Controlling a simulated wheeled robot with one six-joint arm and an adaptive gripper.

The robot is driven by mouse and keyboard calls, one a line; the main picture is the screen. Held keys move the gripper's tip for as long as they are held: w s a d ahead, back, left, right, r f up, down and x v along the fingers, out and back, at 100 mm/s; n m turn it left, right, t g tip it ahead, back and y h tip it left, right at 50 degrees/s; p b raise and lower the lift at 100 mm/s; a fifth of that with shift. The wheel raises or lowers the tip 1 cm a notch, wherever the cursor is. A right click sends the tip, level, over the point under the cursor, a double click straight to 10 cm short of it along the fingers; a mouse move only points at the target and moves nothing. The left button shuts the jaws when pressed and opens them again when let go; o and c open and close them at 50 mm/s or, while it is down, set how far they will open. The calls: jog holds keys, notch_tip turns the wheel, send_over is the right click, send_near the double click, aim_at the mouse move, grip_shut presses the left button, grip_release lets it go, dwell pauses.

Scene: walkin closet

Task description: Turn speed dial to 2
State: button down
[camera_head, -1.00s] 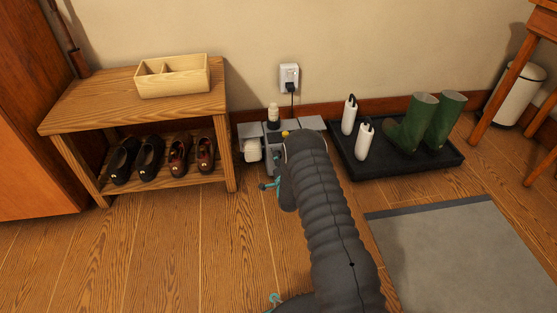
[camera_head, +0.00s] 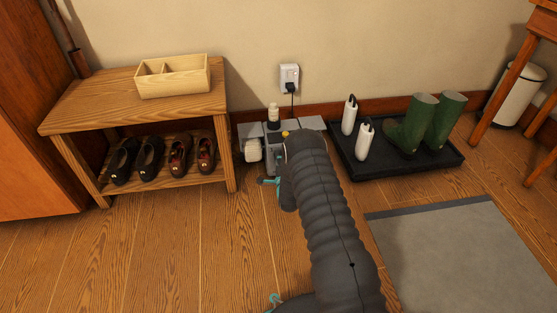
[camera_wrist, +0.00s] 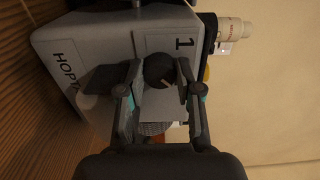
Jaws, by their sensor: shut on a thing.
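A grey machine (camera_head: 272,158) stands on the floor by the wall, mostly hidden behind my arm in the head view. In the wrist view its grey face (camera_wrist: 95,50) appears sideways, with a panel marked "1" and part of a word beginning "HOP". A dark round dial (camera_wrist: 157,66) with a pale pointer mark sits beside that panel. My gripper (camera_wrist: 159,78) has one finger on each side of the dial and is shut on it. The dial's scale is not readable, so its setting cannot be told.
A small bottle (camera_head: 273,112) stands at the machine's back, below a wall plug (camera_head: 290,78). A wooden shoe bench (camera_head: 115,100) is close on the left. A black tray (camera_head: 410,168) with green boots (camera_head: 421,118) and white bottles is on the right.

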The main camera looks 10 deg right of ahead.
jog(key=c, duration=0.8)
grip_release()
jog(key=shift+d, duration=0.1)
jog(key=shift+o, duration=0.2)
jog(key=shift+s+f, duration=0.1)
jog(key=s, duration=0.7)
jog(key=shift+s+r, duration=0.2)
jog(key=shift+s, duration=0.2)
